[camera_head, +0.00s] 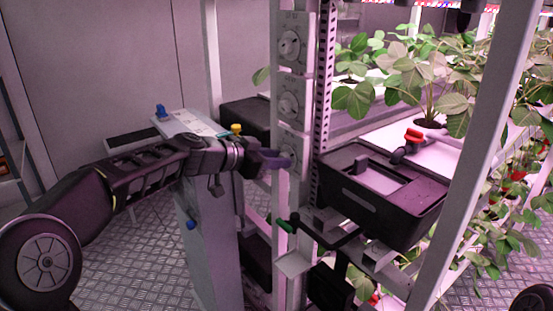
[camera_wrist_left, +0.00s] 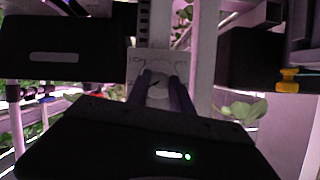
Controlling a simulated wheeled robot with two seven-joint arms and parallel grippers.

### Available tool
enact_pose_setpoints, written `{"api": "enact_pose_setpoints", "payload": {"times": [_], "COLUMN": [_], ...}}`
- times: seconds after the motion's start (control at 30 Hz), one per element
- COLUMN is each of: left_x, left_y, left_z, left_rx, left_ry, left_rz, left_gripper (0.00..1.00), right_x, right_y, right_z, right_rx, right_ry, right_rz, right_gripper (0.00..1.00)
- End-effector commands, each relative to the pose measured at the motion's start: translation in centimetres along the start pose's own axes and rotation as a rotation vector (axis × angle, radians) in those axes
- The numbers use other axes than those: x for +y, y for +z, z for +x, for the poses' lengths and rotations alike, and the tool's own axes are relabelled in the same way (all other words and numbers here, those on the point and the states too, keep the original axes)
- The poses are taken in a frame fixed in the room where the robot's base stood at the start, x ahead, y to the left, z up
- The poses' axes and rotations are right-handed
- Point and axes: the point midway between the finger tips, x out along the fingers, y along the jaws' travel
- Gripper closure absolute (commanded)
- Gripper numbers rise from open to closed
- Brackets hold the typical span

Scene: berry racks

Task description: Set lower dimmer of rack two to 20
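Pale dimmers with round knobs sit in a column on the rack post. In the head view the top dimmer (camera_head: 289,45) and the one below it (camera_head: 289,104) show clearly. My left gripper (camera_head: 283,161) is at the post below both, and hides what is behind it. In the left wrist view a round dimmer knob (camera_wrist_left: 158,88) on a pale plate shows between the fingers of my left gripper (camera_wrist_left: 163,80). The fingers stand apart on either side of it; whether they touch it cannot be told. The knob's setting is not readable. My right gripper is out of view.
A black box (camera_head: 385,205) juts from the rack right of the post. A green-handled valve (camera_head: 284,226) sits below the gripper. A pale cabinet (camera_head: 215,250) stands under my left forearm. Leafy plants (camera_head: 430,75) fill the right side.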

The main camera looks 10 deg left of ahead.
Motion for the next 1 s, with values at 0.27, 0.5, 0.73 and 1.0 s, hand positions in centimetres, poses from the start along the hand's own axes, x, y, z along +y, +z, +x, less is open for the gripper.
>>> {"api": "enact_pose_setpoints", "payload": {"times": [0.27, 0.5, 0.73, 1.0], "left_x": [0.0, 0.0, -0.02, -0.1], "left_y": [0.01, 0.01, 0.04, 0.14], "left_z": [-0.01, -0.01, 0.0, 0.05], "left_rx": [0.0, 0.0, 0.0, -0.001], "left_ry": [0.0, 0.0, 0.009, 0.051], "left_rz": [0.0, 0.0, -0.021, -0.119], "left_gripper": [0.99, 1.0, 1.0, 1.0], "right_x": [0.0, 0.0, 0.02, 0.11], "right_y": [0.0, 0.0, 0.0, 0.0], "right_z": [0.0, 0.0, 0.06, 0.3], "right_rx": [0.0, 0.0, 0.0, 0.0], "right_ry": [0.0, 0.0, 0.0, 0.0], "right_rz": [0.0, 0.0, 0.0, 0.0], "right_gripper": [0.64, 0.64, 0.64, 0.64]}}
